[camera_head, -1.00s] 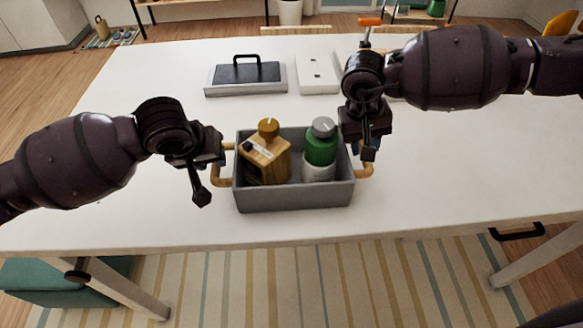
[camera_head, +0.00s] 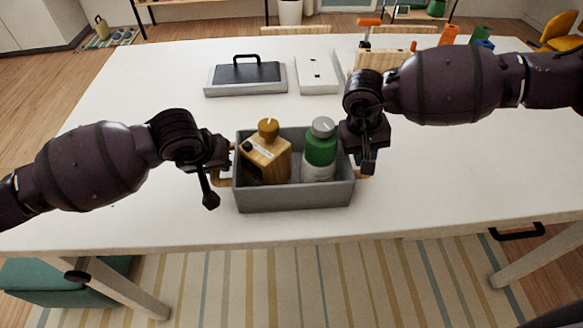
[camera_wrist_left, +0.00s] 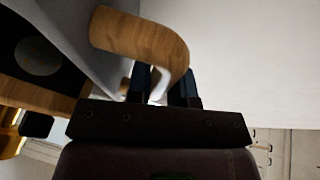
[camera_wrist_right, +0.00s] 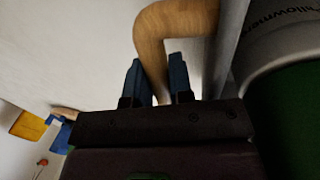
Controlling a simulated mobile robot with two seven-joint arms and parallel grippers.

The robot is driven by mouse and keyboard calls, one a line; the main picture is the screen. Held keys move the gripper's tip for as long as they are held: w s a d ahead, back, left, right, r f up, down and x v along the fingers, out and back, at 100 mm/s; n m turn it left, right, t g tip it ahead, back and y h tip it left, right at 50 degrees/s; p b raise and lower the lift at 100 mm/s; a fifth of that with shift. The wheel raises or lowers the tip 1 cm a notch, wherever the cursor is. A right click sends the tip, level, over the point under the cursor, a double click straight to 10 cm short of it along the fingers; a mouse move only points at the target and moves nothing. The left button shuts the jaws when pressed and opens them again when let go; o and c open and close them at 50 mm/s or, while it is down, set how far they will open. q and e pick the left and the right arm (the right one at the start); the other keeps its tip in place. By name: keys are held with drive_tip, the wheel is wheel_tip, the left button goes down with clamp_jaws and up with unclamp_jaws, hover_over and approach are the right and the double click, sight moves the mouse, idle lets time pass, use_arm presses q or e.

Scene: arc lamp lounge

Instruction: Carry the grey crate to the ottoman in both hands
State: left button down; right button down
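The grey crate (camera_head: 295,197) stands on the white table, holding a wooden bottle (camera_head: 264,160) with a round knob and a green-and-white bottle (camera_head: 320,152). My left gripper (camera_head: 226,166) is at the crate's left wooden handle (camera_head: 221,182). In the left wrist view, its fingers (camera_wrist_left: 164,85) are apart, with the handle (camera_wrist_left: 145,38) passing between them. My right gripper (camera_head: 361,158) is at the right handle (camera_head: 364,173). In the right wrist view, its fingers (camera_wrist_right: 158,80) stand apart on either side of that handle (camera_wrist_right: 165,30). The teal ottoman (camera_head: 50,285) is on the floor at lower left, partly hidden by the table.
The white table (camera_head: 450,190) has bare room right of the crate. Behind it are a grey tray with a black handle (camera_head: 246,75) and a white box (camera_head: 317,74). Orange, green and blue items (camera_head: 480,35) stand at the back right. A striped rug (camera_head: 290,285) lies in front.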

use_arm(q)
drive_tip(key=shift+w+r, duration=0.1)
drive_tip(key=shift+r, duration=0.1)
use_arm(e)
drive_tip(key=shift+w+r, duration=0.1)
drive_tip(key=shift+r, duration=0.05)
